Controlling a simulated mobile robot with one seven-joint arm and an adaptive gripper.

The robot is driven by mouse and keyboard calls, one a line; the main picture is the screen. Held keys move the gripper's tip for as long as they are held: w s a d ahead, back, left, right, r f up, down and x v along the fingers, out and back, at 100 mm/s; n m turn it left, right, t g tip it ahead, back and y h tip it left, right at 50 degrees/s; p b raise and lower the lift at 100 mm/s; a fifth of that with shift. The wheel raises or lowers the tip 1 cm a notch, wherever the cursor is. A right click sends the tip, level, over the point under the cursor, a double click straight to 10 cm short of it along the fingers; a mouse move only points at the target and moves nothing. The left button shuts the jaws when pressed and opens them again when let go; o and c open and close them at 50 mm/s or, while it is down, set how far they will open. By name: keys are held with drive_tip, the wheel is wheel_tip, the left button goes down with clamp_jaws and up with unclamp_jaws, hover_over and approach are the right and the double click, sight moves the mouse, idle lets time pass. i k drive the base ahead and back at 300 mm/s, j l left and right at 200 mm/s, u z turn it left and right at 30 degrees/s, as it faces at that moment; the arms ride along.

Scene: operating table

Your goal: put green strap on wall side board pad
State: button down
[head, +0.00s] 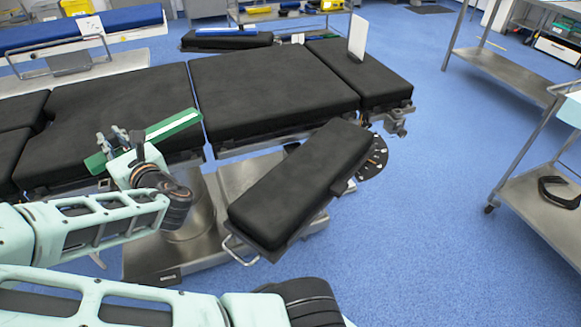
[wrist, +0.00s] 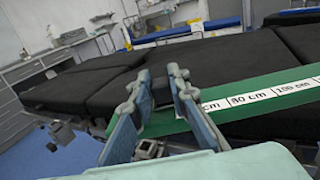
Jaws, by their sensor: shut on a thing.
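The green strap (head: 172,124), with a white printed measuring scale, is held by my gripper (head: 121,140) above the near edge of the operating table (head: 270,80). In the wrist view, my gripper (wrist: 158,92) is shut on the strap (wrist: 262,98), which runs out to the right; its scale reads 80 cm and 100 cm. Part of the strap is hidden by the fingers. A black board pad (head: 222,42) lies beyond the table on the far side, with a blue and white strip on it. Another black board pad (head: 300,180) angles out from the near side.
A metal cart (head: 285,14) with yellow boxes stands behind the far pad. A blue-padded unit (head: 80,28) is at back left. A white card (head: 357,36) stands upright on the table's right end. Steel shelves (head: 540,200) are at right; the blue floor between is clear.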

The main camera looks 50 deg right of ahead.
sight(310, 163)
drive_tip(key=k+z, duration=0.4)
drive_tip(key=k, duration=0.15)
drive_tip(key=k+l+z, duration=0.2)
drive_tip(key=k+z, duration=0.2)
drive_tip(key=k, duration=0.15)
